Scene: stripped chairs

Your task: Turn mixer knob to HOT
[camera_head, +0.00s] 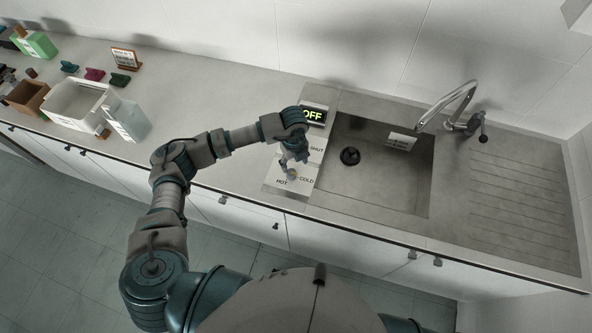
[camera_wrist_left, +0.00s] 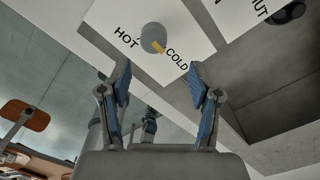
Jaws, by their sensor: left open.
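The mixer knob (camera_wrist_left: 153,38) is a grey round knob on a white plate (camera_wrist_left: 182,20) marked HOT and COLD. In the left wrist view its yellow pointer is turned toward the COLD side. In the head view the knob is mostly hidden under my left gripper (camera_head: 292,160), with the HOT and COLD lettering (camera_head: 305,180) showing near the counter's front edge. My left gripper (camera_wrist_left: 159,76) is open, its two fingers apart just short of the knob, with nothing between them. My right gripper is not in view.
A display reading OFF (camera_head: 313,115) and a plate marked SHUT (camera_head: 317,148) lie behind the knob. The sink (camera_head: 376,190) with a faucet (camera_head: 450,105) is to the right. A white bin (camera_head: 75,100) and bottles stand far left. The counter between is clear.

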